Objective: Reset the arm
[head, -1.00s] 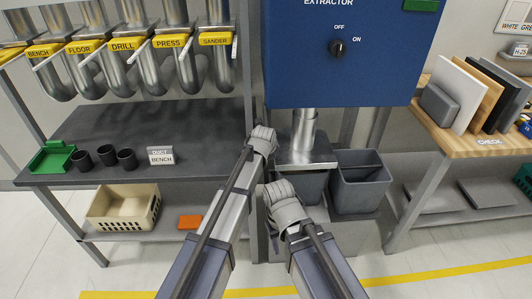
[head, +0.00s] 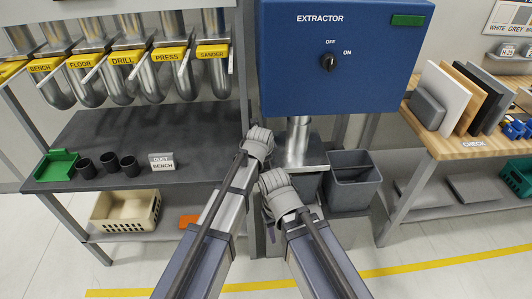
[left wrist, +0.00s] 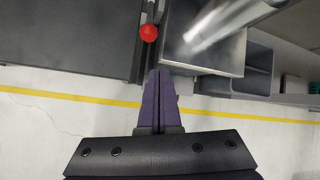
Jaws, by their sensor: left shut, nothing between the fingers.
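My left gripper (left wrist: 160,100) shows in the left wrist view with its two purple fingers together and nothing between them. It is over the pale floor, near the edge of a metal plate. In the head view both of my arms reach forward, side by side, in front of the extractor stand. The far ends of both arms are bent away and mostly hidden behind the nearer links. I cannot make out the right gripper's fingers.
The blue extractor box (head: 346,62) stands ahead with its black knob (head: 328,62). A dark bench (head: 110,130) is left, a wooden table (head: 455,150) right. A grey bin (head: 350,182) stands between. A red ball knob (left wrist: 149,32) is close beyond the left fingers.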

